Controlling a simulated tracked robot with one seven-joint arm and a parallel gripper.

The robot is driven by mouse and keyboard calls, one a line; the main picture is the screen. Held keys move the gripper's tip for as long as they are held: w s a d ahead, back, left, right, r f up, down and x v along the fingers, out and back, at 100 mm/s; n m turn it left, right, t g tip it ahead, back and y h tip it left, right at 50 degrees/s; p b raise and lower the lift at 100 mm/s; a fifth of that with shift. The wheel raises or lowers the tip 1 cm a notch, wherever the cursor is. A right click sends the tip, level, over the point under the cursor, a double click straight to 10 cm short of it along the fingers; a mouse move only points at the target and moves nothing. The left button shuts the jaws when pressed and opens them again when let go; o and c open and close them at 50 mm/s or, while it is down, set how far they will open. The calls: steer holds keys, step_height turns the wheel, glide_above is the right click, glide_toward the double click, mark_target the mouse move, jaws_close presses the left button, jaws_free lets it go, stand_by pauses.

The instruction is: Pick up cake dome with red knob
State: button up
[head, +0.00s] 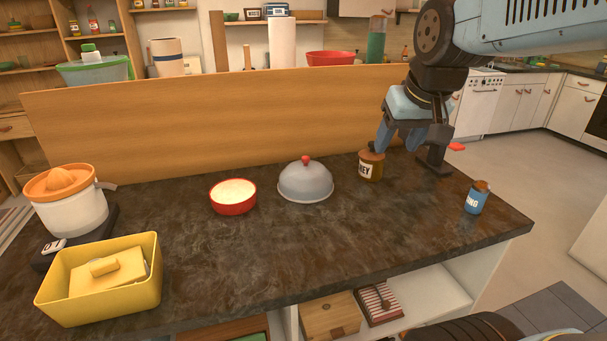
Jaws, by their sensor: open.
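The cake dome (305,183) is a grey dome with a small red knob (306,159) on top. It sits upright on the dark countertop, near the middle. My gripper (396,150) is open and points down, to the right of the dome and apart from it. It is over or close behind a brown-lidded jar (371,166) whose label shows "EY". I cannot tell whether a finger touches the jar.
A red bowl (233,204) stands left of the dome. A citrus juicer (72,207) and a yellow box (103,281) are at the left. A blue can (476,198) is near the right edge. A wooden panel (220,115) runs behind. The front middle counter is clear.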

steer(key=w+a+f+n, duration=0.1)
steer(key=w+a, duration=0.2)
steer(key=w, duration=0.4)
steer(key=w+a, duration=0.3)
steer(key=w, duration=0.4)
steer(key=n+g, duration=0.1)
glide_toward(306, 158)
steer(key=f, duration=0.2)
steer(key=w+f, duration=0.1)
steer(key=shift+w+d+f+y, duration=0.1)
steer(key=shift+f+y, duration=0.2)
steer(key=shift+f, duration=0.1)
steer(key=shift+w+x, duration=0.1)
steer(key=shift+x, duration=1.25)
steer(key=shift+w+x, duration=0.15)
steer(key=shift+x, duration=1.25)
steer(key=shift+r, duration=0.15)
jaws_close()
